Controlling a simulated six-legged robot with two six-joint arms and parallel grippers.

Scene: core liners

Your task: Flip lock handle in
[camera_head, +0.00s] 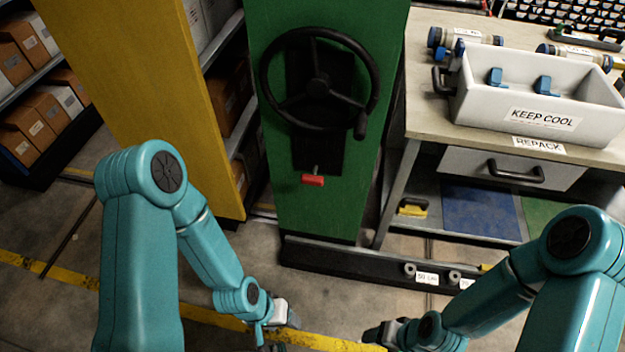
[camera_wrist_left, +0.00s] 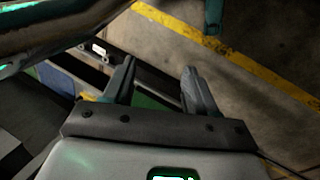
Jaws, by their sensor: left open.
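The red lock handle (camera_head: 313,180) sits on a short stem low on the green panel (camera_head: 270,200), below the black handwheel (camera_head: 318,85). My left gripper (camera_head: 285,335) is low in front of the panel, well below the handle and apart from it. In the left wrist view my left gripper (camera_wrist_left: 158,88) has its two fingers spread with nothing between them. My right gripper (camera_head: 375,335) is low at the bottom centre right; its fingers are dark and small, and I cannot tell whether they are open. The handle is not visible in the left wrist view.
A yellow panel (camera_head: 140,70) and shelves of boxes (camera_head: 30,110) stand at the left. A workbench (camera_head: 425,115) at the right bears a white "KEEP COOL" bin (camera_head: 490,108). A dark floor rail (camera_head: 340,262) runs below the green panel. The floor in front is clear.

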